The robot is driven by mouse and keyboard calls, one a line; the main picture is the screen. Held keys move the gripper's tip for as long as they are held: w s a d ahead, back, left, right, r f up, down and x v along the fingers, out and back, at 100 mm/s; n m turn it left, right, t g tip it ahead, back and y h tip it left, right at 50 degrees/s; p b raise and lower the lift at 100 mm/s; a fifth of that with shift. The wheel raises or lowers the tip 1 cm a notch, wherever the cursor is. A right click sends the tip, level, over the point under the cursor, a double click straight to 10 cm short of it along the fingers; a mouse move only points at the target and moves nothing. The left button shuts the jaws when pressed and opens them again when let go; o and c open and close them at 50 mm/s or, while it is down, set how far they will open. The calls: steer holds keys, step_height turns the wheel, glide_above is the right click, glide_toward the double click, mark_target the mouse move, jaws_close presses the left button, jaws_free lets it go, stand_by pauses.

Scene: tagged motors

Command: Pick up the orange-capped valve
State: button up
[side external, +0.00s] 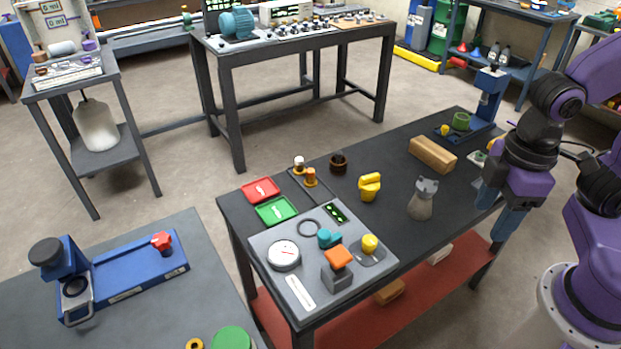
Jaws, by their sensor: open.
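A small upright valve with an orange cap (310,178) stands on a dark strip or tray on the black table, left of centre. A similar piece with a white cap (299,163) stands just behind it. My gripper (495,218) is at the table's right edge, pointing down, its blue fingers apart and empty. It is well to the right of the orange-capped valve, with the grey flask-like piece and yellow piece between them. The orange-capped valve's lower end is small and hard to make out.
Red tray (261,190) and green tray (277,210) lie left of the valve; a dark brown cup (338,162) and yellow piece (369,187) stand right. A grey flask-like piece (422,198) and wooden block (432,154) are nearer my gripper. A grey gauge panel (262,243) fills the front.

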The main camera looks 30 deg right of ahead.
steer(key=w+a+m+t, duration=0.1)
steer(key=w+a+m, duration=0.55)
steer(key=w, duration=0.75)
steer(key=m+t+h, duration=0.2)
steer(key=m+h, duration=0.1)
steer(key=m, duration=1.1)
glide_above(310, 171)
steer(key=s+a, duration=0.4)
step_height(310, 171, down, 7)
steer(key=x, duration=1.1)
steer(key=shift+d+f, duration=0.3)
steer(key=shift+f, duration=0.05)
steer(key=shift+s+x, duration=0.2)
steer(key=shift+x, duration=2.3)
steer(key=shift+f, duration=0.1)
jaws_close()
